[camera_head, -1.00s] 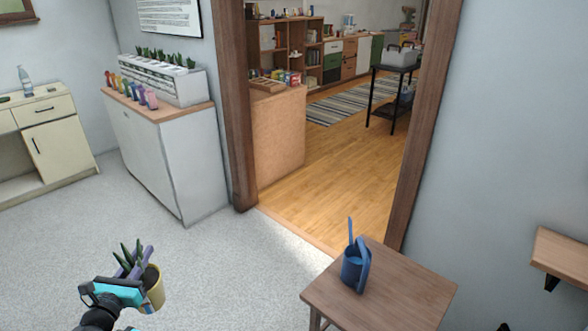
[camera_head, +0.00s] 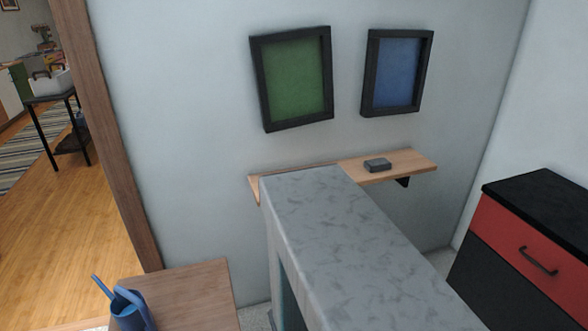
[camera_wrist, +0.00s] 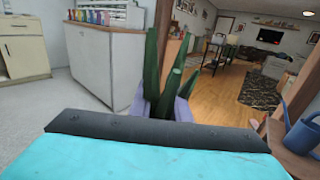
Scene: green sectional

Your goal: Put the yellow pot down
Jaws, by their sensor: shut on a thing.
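My gripper (camera_wrist: 165,103) shows only in the wrist view, its purple fingers rising behind the teal and black body. It is shut on the yellow pot. The pot itself is hidden there behind the gripper body, but the long green leaves (camera_wrist: 151,72) of its plant stand up between and above the fingers. Neither the pot nor the gripper shows in the head view.
A wooden table (camera_head: 190,290) with a blue watering can (camera_head: 130,308) stands at lower left. A grey stone-topped counter (camera_head: 345,235) fills the middle. A red and black cabinet (camera_head: 515,245) stands right.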

